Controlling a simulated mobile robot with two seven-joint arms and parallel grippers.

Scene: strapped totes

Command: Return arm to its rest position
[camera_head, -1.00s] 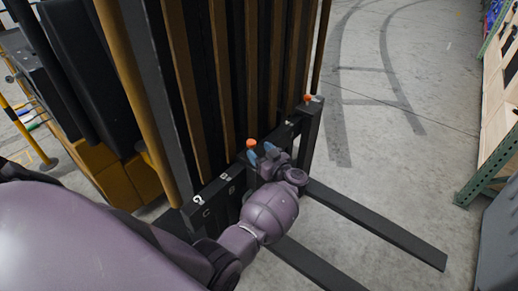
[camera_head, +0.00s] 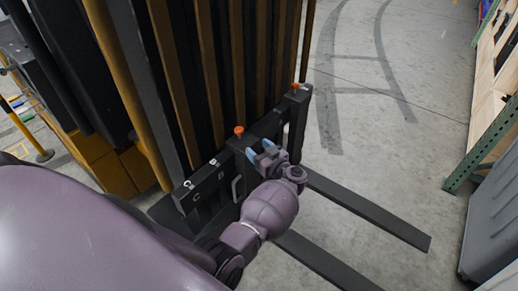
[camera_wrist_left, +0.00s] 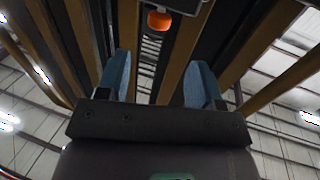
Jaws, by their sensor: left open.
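My left arm comes in from the left in the head view, with purple links. Its gripper (camera_head: 262,149) is open, its two blue fingertips apart near the forklift carriage (camera_head: 213,170). In the left wrist view the two blue fingers (camera_wrist_left: 159,80) stand apart with nothing between them. An orange knob (camera_wrist_left: 159,20) shows beyond them; in the head view an orange knob (camera_head: 239,131) stands on the carriage just behind the gripper. I cannot tell whether the gripper touches the carriage. My right gripper is not in view.
The forklift mast (camera_head: 190,75) rises behind the carriage. Two dark forks (camera_head: 375,213) reach out to the lower right. A second orange knob (camera_head: 295,87) is on the carriage's far end. A shelf rack (camera_head: 490,125) and a grey container (camera_head: 492,235) stand at right. Floor between is clear.

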